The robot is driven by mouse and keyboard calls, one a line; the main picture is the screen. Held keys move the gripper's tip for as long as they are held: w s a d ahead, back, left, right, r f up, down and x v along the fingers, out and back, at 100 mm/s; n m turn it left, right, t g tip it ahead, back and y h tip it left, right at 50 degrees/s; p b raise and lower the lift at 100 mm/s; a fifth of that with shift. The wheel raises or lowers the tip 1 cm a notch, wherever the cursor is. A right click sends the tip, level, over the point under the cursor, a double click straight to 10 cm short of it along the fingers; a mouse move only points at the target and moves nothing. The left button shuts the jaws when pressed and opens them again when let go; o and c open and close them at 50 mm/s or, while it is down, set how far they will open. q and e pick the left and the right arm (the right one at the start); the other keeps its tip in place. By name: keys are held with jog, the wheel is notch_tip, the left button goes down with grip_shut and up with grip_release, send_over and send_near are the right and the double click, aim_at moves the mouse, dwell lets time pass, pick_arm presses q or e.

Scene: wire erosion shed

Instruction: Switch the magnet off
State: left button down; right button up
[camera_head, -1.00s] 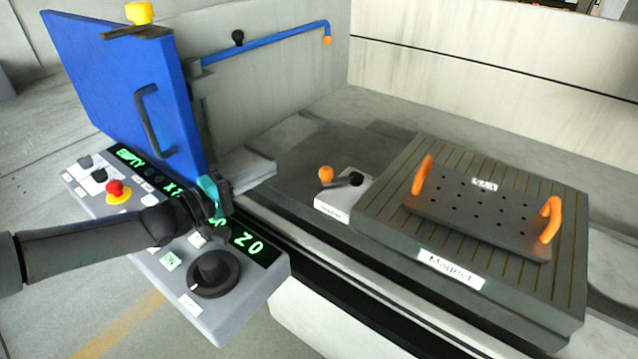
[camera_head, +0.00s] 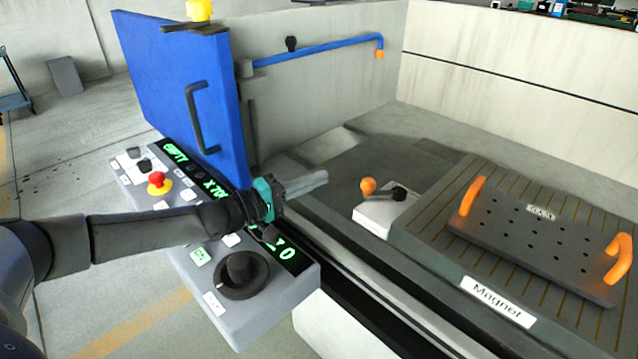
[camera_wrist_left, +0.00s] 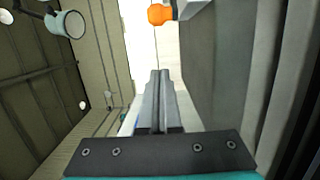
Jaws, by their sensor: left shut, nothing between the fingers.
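The magnet switch is a small white box (camera_head: 382,216) beside the left edge of the dark slatted magnet bed (camera_head: 425,235), which has a "Magnet" label. Its lever has a black hub (camera_head: 397,193) and an orange knob (camera_head: 367,186) on the left end. My left gripper (camera_head: 322,180) is shut and empty, pointing right over the machine's edge. Its tips are left of the orange knob, with a small gap in the picture. In the left wrist view the shut fingers (camera_wrist_left: 160,76) point toward the orange knob (camera_wrist_left: 159,14). My right gripper is not in view.
A perforated plate (camera_head: 530,240) with orange handles lies on the bed. A grey control panel (camera_head: 215,290) with a red button (camera_head: 158,182) and a black dial (camera_head: 241,273) is below my left arm. A blue door (camera_head: 180,85) stands close behind the arm. A blue pipe (camera_head: 320,50) runs behind.

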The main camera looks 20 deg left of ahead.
pick_arm(q)
jog(key=b+x, duration=0.2)
jog(key=x, duration=0.5)
jog(key=shift+w+d, duration=0.2)
jog(key=shift+w, duration=0.1)
jog(key=shift+d+f, duration=0.1)
jog(key=shift+d, duration=0.15)
jog(key=shift+s+d, duration=0.4)
jog(key=shift+s, duration=0.3)
jog(key=shift+s+d, duration=0.65)
jog(key=shift+s, duration=0.1)
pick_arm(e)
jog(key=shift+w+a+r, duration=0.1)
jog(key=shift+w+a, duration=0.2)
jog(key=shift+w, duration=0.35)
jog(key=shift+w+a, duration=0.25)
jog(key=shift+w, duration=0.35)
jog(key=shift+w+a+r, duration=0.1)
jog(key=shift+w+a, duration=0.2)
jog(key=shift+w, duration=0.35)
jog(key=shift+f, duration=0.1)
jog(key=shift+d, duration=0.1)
